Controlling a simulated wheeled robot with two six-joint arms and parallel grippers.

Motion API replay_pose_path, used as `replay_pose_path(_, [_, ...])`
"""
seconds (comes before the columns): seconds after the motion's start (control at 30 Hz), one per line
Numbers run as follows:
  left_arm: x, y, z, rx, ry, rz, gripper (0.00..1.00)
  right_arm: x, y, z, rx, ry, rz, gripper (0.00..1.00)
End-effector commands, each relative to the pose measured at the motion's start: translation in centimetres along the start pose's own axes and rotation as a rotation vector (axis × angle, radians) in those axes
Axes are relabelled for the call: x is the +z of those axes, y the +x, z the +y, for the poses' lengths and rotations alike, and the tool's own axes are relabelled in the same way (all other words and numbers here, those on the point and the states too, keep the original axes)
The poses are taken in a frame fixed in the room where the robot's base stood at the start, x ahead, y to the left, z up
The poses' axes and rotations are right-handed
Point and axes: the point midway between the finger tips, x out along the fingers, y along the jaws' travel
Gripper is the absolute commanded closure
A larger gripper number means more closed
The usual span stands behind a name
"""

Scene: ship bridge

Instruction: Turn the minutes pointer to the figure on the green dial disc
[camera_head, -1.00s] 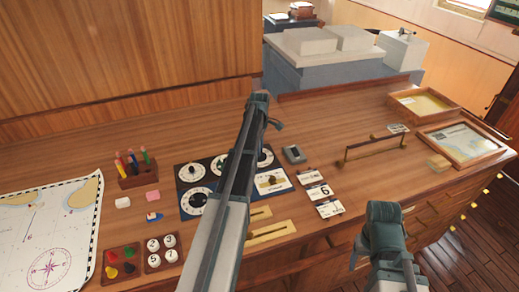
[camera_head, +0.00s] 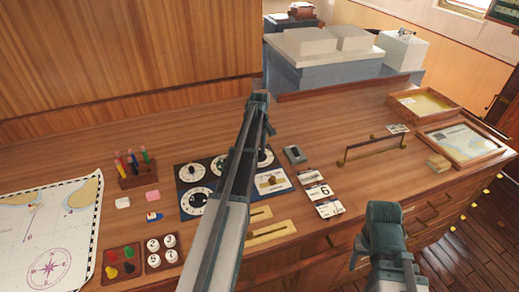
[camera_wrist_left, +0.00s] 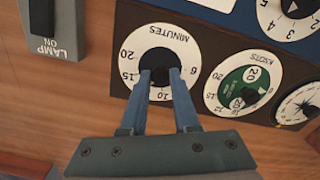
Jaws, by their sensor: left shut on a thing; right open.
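In the left wrist view the minutes dial (camera_wrist_left: 128,52) is a white ring with a dark centre and black knob. My left gripper (camera_wrist_left: 160,74) is shut on that knob, one finger on each side. The fingers hide the lower ring and most of the pointer. Beside it is the knots dial with a green disc (camera_wrist_left: 232,82); a figure like 20 shows in its white window. In the head view the minutes dial (camera_head: 266,158) is partly behind my left arm. My right gripper (camera_head: 358,252) is low, off the desk front, mostly hidden by its wrist; it is open.
A lamp switch box (camera_wrist_left: 52,25) stands close to the minutes dial. Other dials share the dark panel (camera_head: 186,212). Number cards (camera_head: 320,191), a brass-ended rail (camera_head: 372,150) and trays lie to the right. A chart (camera_head: 35,230), pen block and peg trays lie left.

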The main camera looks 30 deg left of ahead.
Motion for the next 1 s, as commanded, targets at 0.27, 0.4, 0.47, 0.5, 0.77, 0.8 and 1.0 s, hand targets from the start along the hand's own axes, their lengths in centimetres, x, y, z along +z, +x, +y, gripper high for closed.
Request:
replay_pose_path(0.27, [0.01, 0.00, -0.01, 0.000, 0.263, 0.000, 1.00, 0.00, 0.00, 0.00, 0.000, 0.000, 0.000, 0.34])
replay_pose_path(0.4, [0.01, 0.00, -0.01, 0.000, 0.396, 0.000, 1.00, 0.00, 0.00, 0.00, 0.000, 0.000, 0.000, 0.34])
replay_pose_path(0.47, [0.00, 0.00, -0.02, 0.000, 0.453, 0.000, 1.00, 0.00, 0.00, 0.00, 0.000, 0.000, 0.000, 0.34])
replay_pose_path(0.5, [0.00, 0.00, -0.02, 0.000, 0.491, 0.000, 1.00, 0.00, 0.00, 0.00, 0.000, 0.000, 0.000, 0.34])
replay_pose_path(0.77, [0.00, 0.00, -0.02, 0.000, 0.737, 0.000, 1.00, 0.00, 0.00, 0.00, 0.000, 0.000, 0.000, 0.34])
replay_pose_path(0.8, [0.00, 0.00, -0.02, 0.000, 0.776, 0.000, 1.00, 0.00, 0.00, 0.00, 0.000, 0.000, 0.000, 0.34])
replay_pose_path(1.0, [0.00, 0.00, -0.03, 0.000, 0.966, 0.000, 1.00, 0.00, 0.00, 0.00, 0.000, 0.000, 0.000, 0.34])
